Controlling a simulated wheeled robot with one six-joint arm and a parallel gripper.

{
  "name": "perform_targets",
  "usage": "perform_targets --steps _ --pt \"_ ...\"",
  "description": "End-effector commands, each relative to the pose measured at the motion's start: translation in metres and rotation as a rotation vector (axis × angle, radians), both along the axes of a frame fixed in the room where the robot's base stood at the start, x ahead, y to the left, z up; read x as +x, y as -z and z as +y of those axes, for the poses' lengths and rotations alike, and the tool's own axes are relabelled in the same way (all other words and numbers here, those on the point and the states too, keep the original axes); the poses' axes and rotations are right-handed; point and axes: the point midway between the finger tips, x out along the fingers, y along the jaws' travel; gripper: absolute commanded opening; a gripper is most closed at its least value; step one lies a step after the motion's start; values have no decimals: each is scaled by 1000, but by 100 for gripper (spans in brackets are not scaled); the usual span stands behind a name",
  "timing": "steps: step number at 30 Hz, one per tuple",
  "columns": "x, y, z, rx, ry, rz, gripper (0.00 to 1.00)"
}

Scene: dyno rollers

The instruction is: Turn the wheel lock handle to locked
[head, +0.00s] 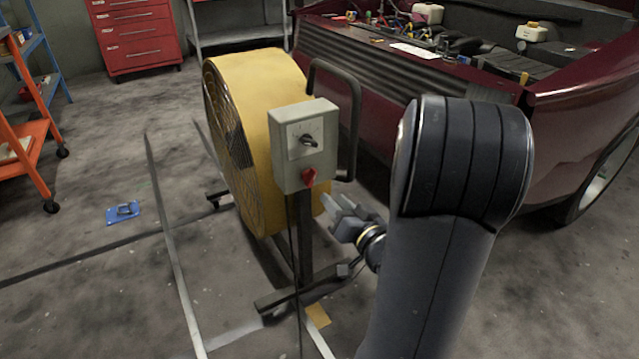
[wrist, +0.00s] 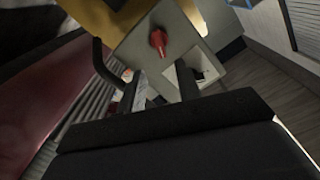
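A yellow drum fan (head: 262,75) stands on a dark frame. A grey control box (head: 296,125) on it carries a black knob (head: 309,141) on a pale plate and a red handle (head: 308,179) below. No visible label tells me which part is the wheel lock handle. My gripper (head: 342,213) is below and right of the box, apart from the red handle. In the wrist view the red handle (wrist: 158,43) is ahead of my gripper (wrist: 158,85), above the gap between its fingers. The fingers are spread, with nothing seen between them.
A black tube handle (head: 352,120) rises beside the box. A dark red car (head: 560,140) with an open bay stands behind and right. A blue plate (head: 118,215) lies on the floor at left. An orange cart (head: 15,135) and red drawer cabinet (head: 135,40) stand farther back.

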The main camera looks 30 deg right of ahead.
Motion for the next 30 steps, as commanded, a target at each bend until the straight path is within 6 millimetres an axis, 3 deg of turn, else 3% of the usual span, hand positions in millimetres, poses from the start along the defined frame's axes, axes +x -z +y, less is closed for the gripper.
perform_targets --steps 9,13,26,30 --pt "59 2 4 -1 -4 -2 33" --pt "76 2 3 0 -2 -1 33" --pt "87 0 3 0 1 0 33" --pt "87 0 3 0 1 0 23"
